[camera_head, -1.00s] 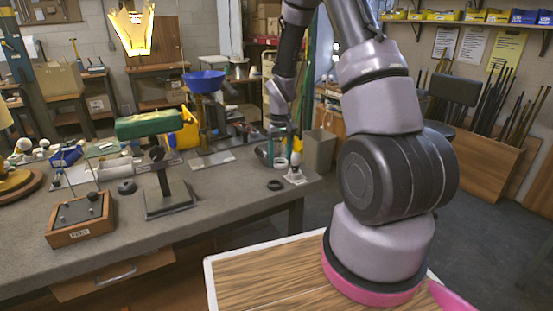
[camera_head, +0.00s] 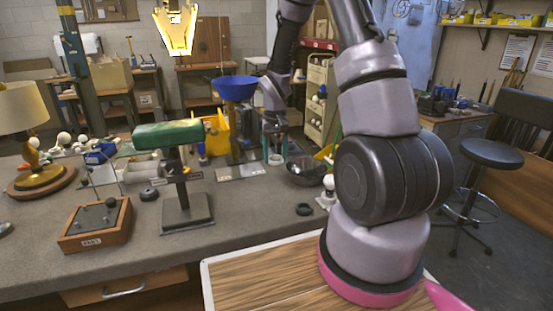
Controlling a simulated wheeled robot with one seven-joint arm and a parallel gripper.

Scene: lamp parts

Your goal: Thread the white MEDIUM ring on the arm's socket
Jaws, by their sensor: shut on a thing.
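My gripper (camera_head: 275,153) is beyond the middle of the bench, pointing down, with greenish fingers. It is shut on a small pale thing between the fingertips. This looks like the white ring, but it is too small and too hidden to be sure of its size. A lamp with a green shade (camera_head: 168,135) stands on a dark square base to the left of my gripper, apart from it. A white bulb (camera_head: 328,182) on a small pale stand is to the right of the gripper and nearer. I cannot make out clearly which part is the arm's socket.
A blue funnel-like bowl (camera_head: 236,88) stands just left of my arm, with a yellow thing (camera_head: 216,132) beside it. A dark glass bowl (camera_head: 305,171) is right of the gripper. A black ring (camera_head: 304,209) and a wooden box (camera_head: 95,226) lie nearer. The front middle of the bench is clear.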

